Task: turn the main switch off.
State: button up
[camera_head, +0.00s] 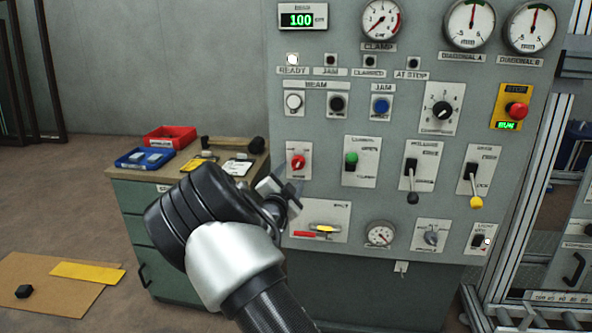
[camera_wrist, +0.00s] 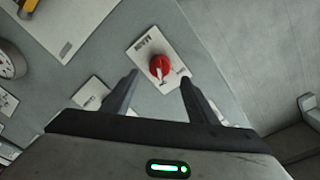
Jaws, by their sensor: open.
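The main switch (camera_head: 298,162) is a red rotary knob on a white plate at the left edge of the grey control panel. In the wrist view the red knob (camera_wrist: 160,67) sits on its plate, labelled MAIN, and a pale pointer mark shows on it. My gripper (camera_head: 290,190) is just below the switch in the head view. In the wrist view its two fingers (camera_wrist: 158,82) are spread apart with nothing between them. The knob appears beyond the fingertips, between their lines, and looks apart from them. The exact gap cannot be told.
The panel (camera_head: 400,150) carries a green knob (camera_head: 351,159), two levers (camera_head: 411,172), gauges and push buttons right of the switch. A green cabinet (camera_head: 150,225) with a red tray (camera_head: 170,137) and a blue tray (camera_head: 145,158) stands left.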

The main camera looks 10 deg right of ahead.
aim_at(297, 167)
jog(key=x, duration=0.7)
jog(key=shift+b, duration=0.35)
jog(key=c, duration=1.1)
jog(key=shift+o, duration=0.2)
jog(key=shift+n, duration=0.4)
jog(key=n+b, duration=0.1)
jog(key=n, duration=0.4)
jog(key=shift+f+t, duration=0.1)
jog(key=shift+t, duration=0.2)
jog(key=n+b, duration=0.1)
jog(key=n, duration=0.5)
jog(key=shift+n, duration=0.3)
